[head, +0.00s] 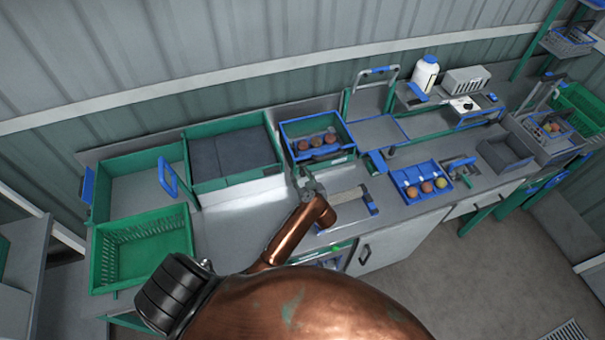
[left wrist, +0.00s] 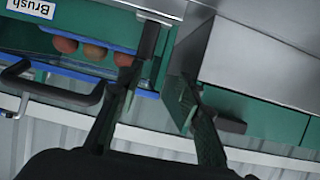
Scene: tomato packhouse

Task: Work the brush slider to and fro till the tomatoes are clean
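The brush unit (head: 338,159) is a blue and green box on the bench. Several reddish tomatoes (head: 317,141) lie in a row inside it. In the left wrist view its "Brush" label (left wrist: 30,7) is at the top left, with the tomatoes (left wrist: 95,52) below. A black bar handle (left wrist: 52,97) sticks out along its side; I cannot tell whether it is the slider. My left gripper (head: 308,182) is at the unit's near left corner. In the left wrist view the gripper (left wrist: 162,90) has its fingers apart with nothing between them. My right gripper is not in view.
A green bin with dark pads (head: 232,181) stands left of the unit, and a green crate (head: 142,250) further left. A grey bar with blue ends (head: 348,196) lies close to my gripper.

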